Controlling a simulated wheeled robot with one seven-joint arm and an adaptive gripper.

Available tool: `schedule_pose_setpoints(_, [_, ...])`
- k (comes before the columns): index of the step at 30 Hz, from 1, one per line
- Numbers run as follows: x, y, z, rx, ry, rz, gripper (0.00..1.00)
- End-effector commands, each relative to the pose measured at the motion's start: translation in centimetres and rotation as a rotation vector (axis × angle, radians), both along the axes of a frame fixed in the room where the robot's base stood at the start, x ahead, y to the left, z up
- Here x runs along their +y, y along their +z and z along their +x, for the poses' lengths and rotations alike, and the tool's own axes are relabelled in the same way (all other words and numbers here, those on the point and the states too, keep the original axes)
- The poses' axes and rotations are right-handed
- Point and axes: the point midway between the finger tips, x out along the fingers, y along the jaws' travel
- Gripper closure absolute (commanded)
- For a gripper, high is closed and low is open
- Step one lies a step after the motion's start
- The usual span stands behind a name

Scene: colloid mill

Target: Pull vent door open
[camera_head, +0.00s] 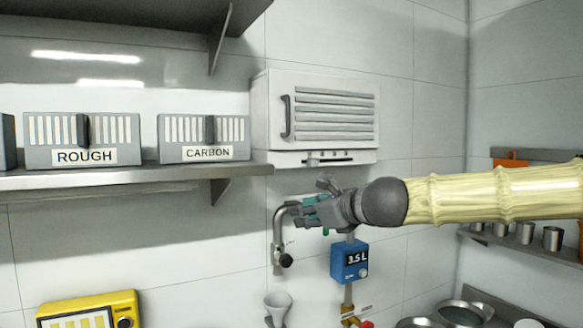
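The vent door (335,108) is a white panel with grey horizontal slats on the front of a white wall box. It looks shut. Its dark upright handle (286,117) is on the door's left side. My gripper (296,212) is below the box, pointing left, in front of the metal tap pipe. Its fingers look spread, with teal parts between them, and nothing is seen held in it. It is apart from the handle, lower and slightly to the right. I cannot tell its depth from the wall.
A metal shelf (130,180) at left holds grey boxes marked ROUGH (83,140) and CARBON (204,138). A slider strip (328,158) lies under the door. A blue 3.5 L meter (349,261) and curved tap (279,240) are below. Open space lies before the door.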

Motion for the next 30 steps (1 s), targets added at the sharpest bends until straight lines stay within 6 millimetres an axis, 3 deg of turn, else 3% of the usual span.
schedule_pose_setpoints(1, [-0.7, 4.8, -0.6, -0.011, -0.010, 0.077, 0.69])
schedule_pose_setpoints(3, [-1.3, 10.0, -1.6, -0.015, -0.014, 0.176, 0.69])
schedule_pose_setpoints(6, [-2.3, 15.9, -3.2, -0.019, -0.010, 0.287, 0.69])
schedule_pose_setpoints(10, [-3.2, 20.4, -4.7, -0.018, -0.004, 0.377, 0.69])
schedule_pose_setpoints(13, [-3.4, 21.8, -5.2, -0.019, 0.001, 0.406, 0.69])
schedule_pose_setpoints(17, [-3.1, 22.1, -5.0, -0.017, 0.003, 0.412, 0.69])
schedule_pose_setpoints(30, [0.6, 22.1, -0.8, -0.017, 0.001, 0.408, 0.69])
